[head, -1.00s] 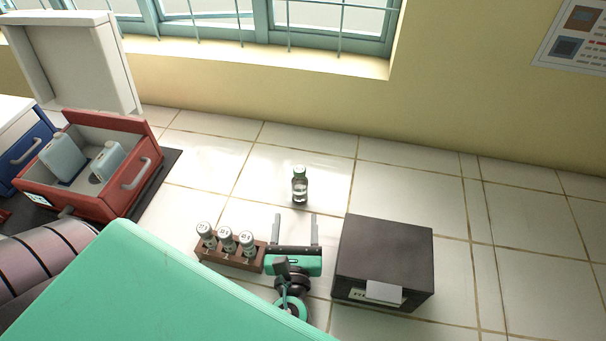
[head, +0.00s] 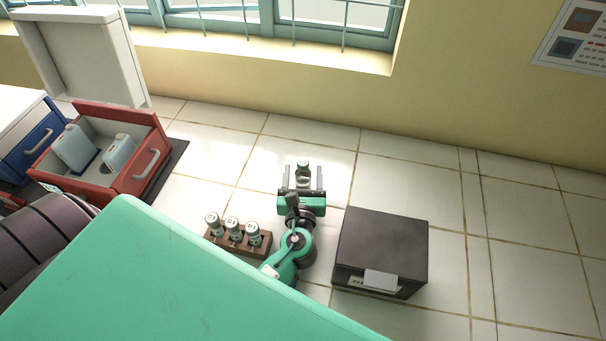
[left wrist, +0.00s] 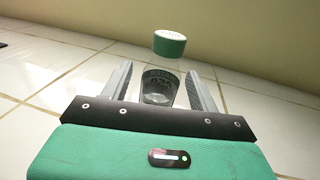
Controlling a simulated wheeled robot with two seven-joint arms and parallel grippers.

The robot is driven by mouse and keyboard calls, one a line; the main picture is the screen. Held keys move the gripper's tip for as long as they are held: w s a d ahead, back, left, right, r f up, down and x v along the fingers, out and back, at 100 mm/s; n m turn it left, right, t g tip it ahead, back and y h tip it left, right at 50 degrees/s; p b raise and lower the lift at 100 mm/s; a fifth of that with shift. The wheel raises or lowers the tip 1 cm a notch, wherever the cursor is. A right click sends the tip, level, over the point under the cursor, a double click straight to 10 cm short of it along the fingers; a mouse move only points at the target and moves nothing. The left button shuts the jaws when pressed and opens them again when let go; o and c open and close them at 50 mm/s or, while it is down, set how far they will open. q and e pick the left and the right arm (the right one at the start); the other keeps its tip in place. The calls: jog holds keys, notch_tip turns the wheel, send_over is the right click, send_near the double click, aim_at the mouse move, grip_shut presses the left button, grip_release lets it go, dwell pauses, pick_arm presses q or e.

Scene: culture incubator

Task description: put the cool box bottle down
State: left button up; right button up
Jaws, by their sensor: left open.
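A small clear bottle with a green cap (head: 303,170) stands upright on the white tiled surface, towards the wall. My left gripper (head: 302,176) reaches out to it, with one finger on each side of the bottle. The jaws are open. In the left wrist view the bottle (left wrist: 160,88) stands between the two fingers (left wrist: 160,90), with a gap showing at its sides. Its lower part is hidden behind the gripper. My right gripper is not in view.
A brown rack (head: 238,241) with 3 capped vials stands left of my left forearm. A dark box (head: 381,245) stands close on the right. The tiles at the far right are clear.

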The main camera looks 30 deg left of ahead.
pick_arm(q)
jog(key=shift+x, duration=1.05)
jog(key=c, duration=1.2)
jog(key=shift+o, duration=0.2)
jog(key=shift+r, duration=0.1)
